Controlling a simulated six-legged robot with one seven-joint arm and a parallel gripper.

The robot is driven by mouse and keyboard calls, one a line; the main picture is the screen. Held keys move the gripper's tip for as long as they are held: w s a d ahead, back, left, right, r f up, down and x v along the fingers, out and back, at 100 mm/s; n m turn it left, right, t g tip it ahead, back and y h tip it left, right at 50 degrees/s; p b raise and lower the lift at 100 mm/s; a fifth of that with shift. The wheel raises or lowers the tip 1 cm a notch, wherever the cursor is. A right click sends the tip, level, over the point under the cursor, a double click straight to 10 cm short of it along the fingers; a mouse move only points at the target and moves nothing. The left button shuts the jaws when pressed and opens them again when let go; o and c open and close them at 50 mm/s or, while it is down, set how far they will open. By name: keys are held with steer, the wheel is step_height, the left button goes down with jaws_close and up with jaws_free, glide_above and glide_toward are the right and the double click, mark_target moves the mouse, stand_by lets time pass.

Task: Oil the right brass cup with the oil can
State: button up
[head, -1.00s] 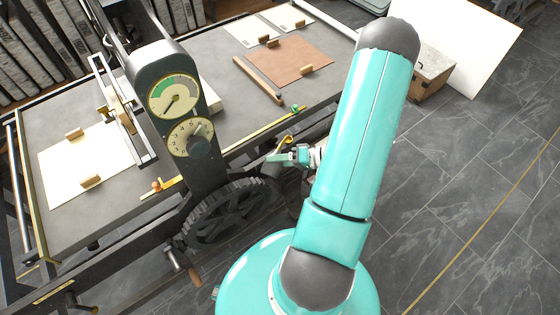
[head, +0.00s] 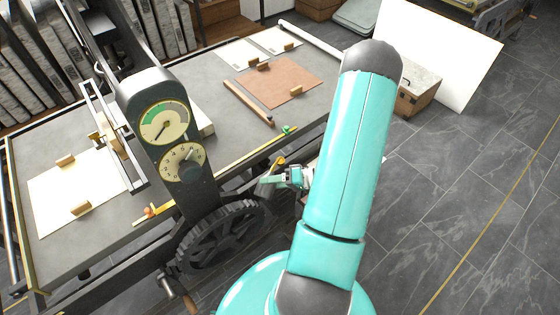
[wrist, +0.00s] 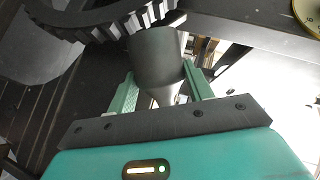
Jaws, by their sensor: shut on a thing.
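My gripper (head: 284,178) is shut on the grey metal oil can, beside the press's dark upright in the head view. In the wrist view the can (wrist: 156,58) sits between the two green fingers (wrist: 160,90), its tapered end towards the palm. The can's spout is not clear in either view. A small yellow brass-coloured piece (head: 279,160) shows just above my gripper in the head view; I cannot tell whether it is the right brass cup. No brass cup can be made out for certain.
A toothed black wheel (head: 222,237) stands close left of my gripper and at the wrist view's top left (wrist: 105,22). The upright carries two dials (head: 165,122). The press bed (head: 220,95) lies behind. The tiled floor at right is open.

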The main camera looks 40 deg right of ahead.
step_height(320, 180, up, 3)
steer(key=n+h, duration=0.2)
steer(key=n, duration=0.1)
steer(key=shift+r+n, duration=0.1)
steer(key=shift+n, duration=0.2)
steer(key=shift+r+n+t+h, duration=0.5)
steer(key=shift+r+n+h, duration=0.4)
steer(key=shift+n+h, duration=0.15)
